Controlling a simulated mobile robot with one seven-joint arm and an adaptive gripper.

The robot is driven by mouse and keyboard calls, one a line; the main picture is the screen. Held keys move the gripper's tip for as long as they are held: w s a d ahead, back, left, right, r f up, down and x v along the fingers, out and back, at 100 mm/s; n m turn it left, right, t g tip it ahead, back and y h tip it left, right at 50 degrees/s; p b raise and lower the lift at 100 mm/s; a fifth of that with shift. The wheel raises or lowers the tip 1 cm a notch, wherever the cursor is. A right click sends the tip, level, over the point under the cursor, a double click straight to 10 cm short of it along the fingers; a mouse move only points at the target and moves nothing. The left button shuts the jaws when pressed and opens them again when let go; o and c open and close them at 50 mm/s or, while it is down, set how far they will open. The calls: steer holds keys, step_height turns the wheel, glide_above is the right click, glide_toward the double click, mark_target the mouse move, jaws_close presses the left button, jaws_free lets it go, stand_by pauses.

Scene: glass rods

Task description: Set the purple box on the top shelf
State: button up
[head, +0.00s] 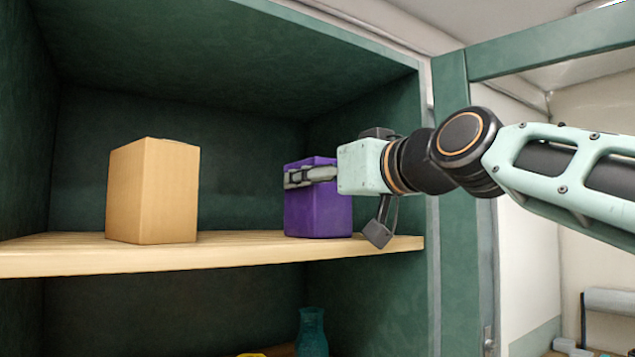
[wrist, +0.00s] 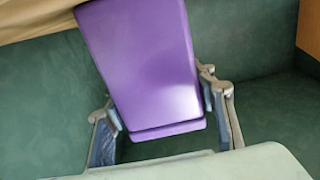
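The purple box (head: 318,213) is upright at the right end of the wooden top shelf (head: 60,257) in the head view. Its base appears to touch the shelf board. My gripper (head: 312,176) reaches in from the right, with its fingers across the upper part of the box. In the wrist view the purple box (wrist: 145,60) lies between the two fingers of my gripper (wrist: 165,120). The right finger is against the box's side and the left finger is close to or against the other side. The far finger is hidden in the head view.
A tan cardboard box (head: 153,192) stands on the same shelf to the left, with a clear gap between. The green cabinet side wall (head: 385,120) is right behind my wrist. A teal bottle (head: 311,333) stands on the level below.

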steer(key=o, duration=0.4)
steer(key=shift+r+p, duration=0.25)
steer(key=shift+p, duration=0.05)
steer(key=b+v, duration=0.3)
steer(key=v, duration=0.9)
steer(key=shift+f+b, duration=0.1)
steer(key=shift+b, duration=0.3)
